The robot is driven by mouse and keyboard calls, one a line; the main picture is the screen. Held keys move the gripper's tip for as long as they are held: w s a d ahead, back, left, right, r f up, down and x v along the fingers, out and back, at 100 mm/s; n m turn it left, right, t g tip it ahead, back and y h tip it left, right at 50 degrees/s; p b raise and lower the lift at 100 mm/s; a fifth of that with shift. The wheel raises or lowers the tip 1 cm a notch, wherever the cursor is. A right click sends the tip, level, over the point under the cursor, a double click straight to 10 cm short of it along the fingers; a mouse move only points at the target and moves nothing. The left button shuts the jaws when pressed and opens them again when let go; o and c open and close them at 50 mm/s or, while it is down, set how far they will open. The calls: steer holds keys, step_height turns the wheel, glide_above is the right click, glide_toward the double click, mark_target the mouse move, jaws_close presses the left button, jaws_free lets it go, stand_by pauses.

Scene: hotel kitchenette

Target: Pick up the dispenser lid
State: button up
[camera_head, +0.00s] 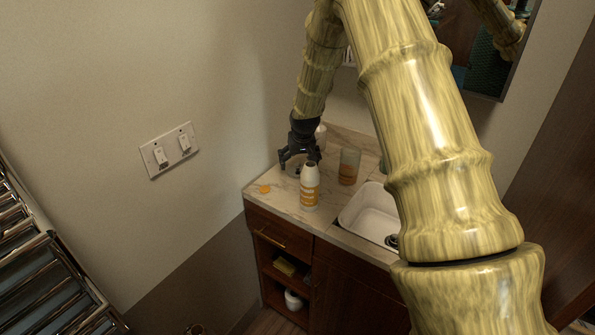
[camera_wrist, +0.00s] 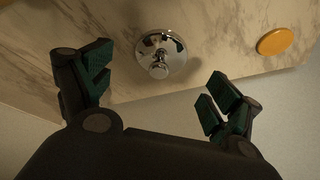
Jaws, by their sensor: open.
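My gripper (camera_head: 300,160) is open and empty, pointing down over the left back part of the counter. In the wrist view its spread fingers (camera_wrist: 160,90) have a round chrome piece with a small knob (camera_wrist: 160,54) between and slightly beyond them. This piece looks like the dispenser lid, lying on the marble. In the head view it is mostly hidden by the fingers. A flat orange disc (camera_wrist: 275,41) lies to its right in the wrist view, and at the counter's left in the head view (camera_head: 264,188). I cannot tell the gripper's exact height.
A white bottle with an orange label (camera_head: 310,187) stands just in front of my gripper. An amber-filled glass jar (camera_head: 348,167) stands to its right, and a white cup (camera_head: 321,131) behind. The sink (camera_head: 371,211) is at right. The wall (camera_head: 222,110) borders the counter's left.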

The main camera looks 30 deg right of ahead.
mark_target(298, 166)
steer(key=shift+p+x, duration=0.8)
steer(key=shift+x, duration=1.5)
steer(key=shift+s, duration=0.1)
steer(key=c, duration=1)
